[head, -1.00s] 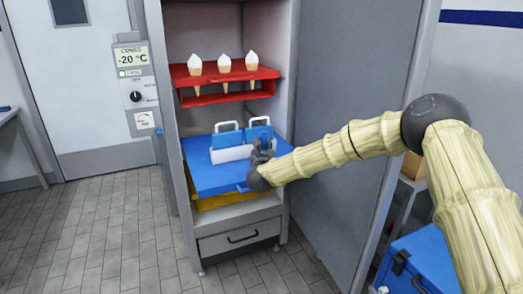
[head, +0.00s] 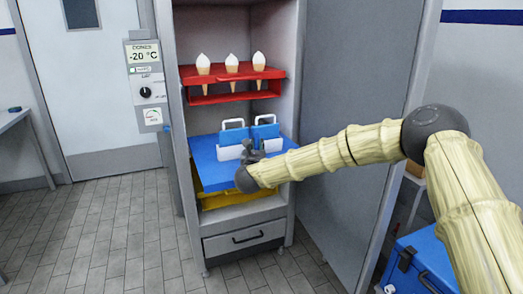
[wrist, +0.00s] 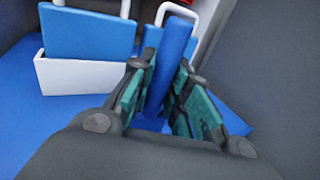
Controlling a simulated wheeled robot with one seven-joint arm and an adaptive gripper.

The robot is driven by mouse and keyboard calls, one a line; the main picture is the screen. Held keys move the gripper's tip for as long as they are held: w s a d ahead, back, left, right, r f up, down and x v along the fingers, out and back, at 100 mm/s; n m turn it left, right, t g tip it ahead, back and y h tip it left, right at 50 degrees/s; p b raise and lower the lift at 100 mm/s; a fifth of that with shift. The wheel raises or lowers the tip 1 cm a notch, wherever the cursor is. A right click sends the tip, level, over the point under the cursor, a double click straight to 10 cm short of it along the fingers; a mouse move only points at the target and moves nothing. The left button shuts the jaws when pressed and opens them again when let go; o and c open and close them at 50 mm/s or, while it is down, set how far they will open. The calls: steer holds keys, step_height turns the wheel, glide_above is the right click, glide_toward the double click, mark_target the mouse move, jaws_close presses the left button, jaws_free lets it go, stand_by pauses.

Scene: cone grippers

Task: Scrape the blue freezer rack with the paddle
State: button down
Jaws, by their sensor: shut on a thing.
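The blue freezer rack (head: 208,174) is a flat blue shelf in the open freezer, above a yellow rack. Two blue plates with white loop handles stand in a white holder on it; the left plate (wrist: 88,35) and holder (wrist: 75,75) show in the wrist view. My gripper (head: 252,149) is over the rack's right part, close to the holder. In the wrist view its teal-padded fingers are shut on a narrow blue bar (wrist: 172,55), in front of the right plate. I cannot tell whether this bar is the paddle. My wrist hides the rack's front right part.
A red rack (head: 232,74) with several cones is above. The yellow rack (head: 208,203) and a drawer (head: 243,238) are below. The open freezer door (head: 350,95) is close on the right. A blue box (head: 425,255) stands at the lower right. The tiled floor at left is clear.

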mark_target(256, 138)
steer(key=r, duration=0.2)
steer(key=shift+a+r, duration=0.25)
steer(key=shift+r, duration=0.05)
steer(key=shift+s+d+r+p, duration=0.1)
steer(key=shift+r+p, duration=0.25)
steer(key=shift+r, duration=0.3)
steer(key=shift+r+p, duration=0.3)
steer(key=shift+r, duration=1.85)
